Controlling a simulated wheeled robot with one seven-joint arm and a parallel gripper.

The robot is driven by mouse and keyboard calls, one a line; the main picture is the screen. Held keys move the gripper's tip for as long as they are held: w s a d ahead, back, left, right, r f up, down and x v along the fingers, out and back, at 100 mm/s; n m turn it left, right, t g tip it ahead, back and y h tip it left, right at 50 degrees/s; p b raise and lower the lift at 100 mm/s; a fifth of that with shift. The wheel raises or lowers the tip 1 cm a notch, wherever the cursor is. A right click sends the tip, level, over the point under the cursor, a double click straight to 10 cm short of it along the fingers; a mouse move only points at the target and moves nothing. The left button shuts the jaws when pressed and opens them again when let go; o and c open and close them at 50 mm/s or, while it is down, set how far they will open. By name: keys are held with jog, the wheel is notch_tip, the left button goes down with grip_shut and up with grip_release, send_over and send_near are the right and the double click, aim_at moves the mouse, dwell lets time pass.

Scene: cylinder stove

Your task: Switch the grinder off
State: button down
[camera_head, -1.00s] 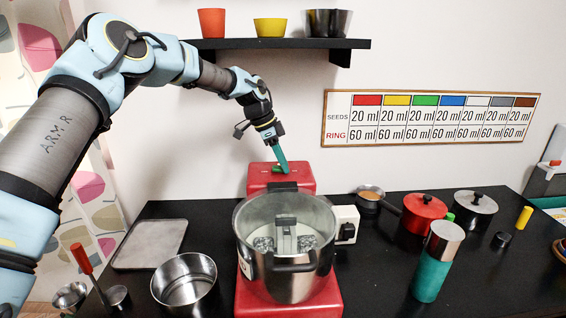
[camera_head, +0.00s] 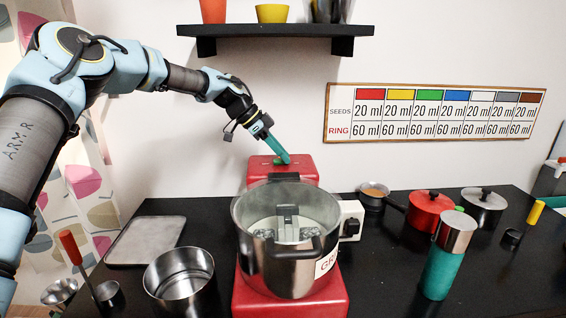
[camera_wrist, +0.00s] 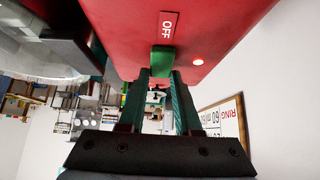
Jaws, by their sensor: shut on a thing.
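The red grinder (camera_head: 255,185) stands on the black counter with a steel pot-like bowl (camera_head: 290,268) on its front. Its green switch (camera_wrist: 162,58) is on the red housing, next to a white OFF label (camera_wrist: 167,25) and a small lit lamp (camera_wrist: 198,62). My gripper (camera_wrist: 161,78) has its teal fingers shut on the switch, one on each side. In the head view my gripper (camera_head: 285,158) reaches down from the left to the top of the grinder's rear block, and the fingers mostly hide the switch there.
A dark shelf (camera_head: 275,30) with cups hangs above. A metal tray (camera_head: 146,240) and an open steel pot (camera_head: 180,280) stand at the left. A teal flask (camera_head: 440,270), a red pot (camera_head: 430,210) and a steel pot (camera_head: 484,208) stand at the right.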

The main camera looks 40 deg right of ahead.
jog(key=c, duration=0.6)
grip_release()
jog(key=b+v, duration=0.3)
jog(key=v, duration=0.8)
jog(key=shift+f, duration=0.1)
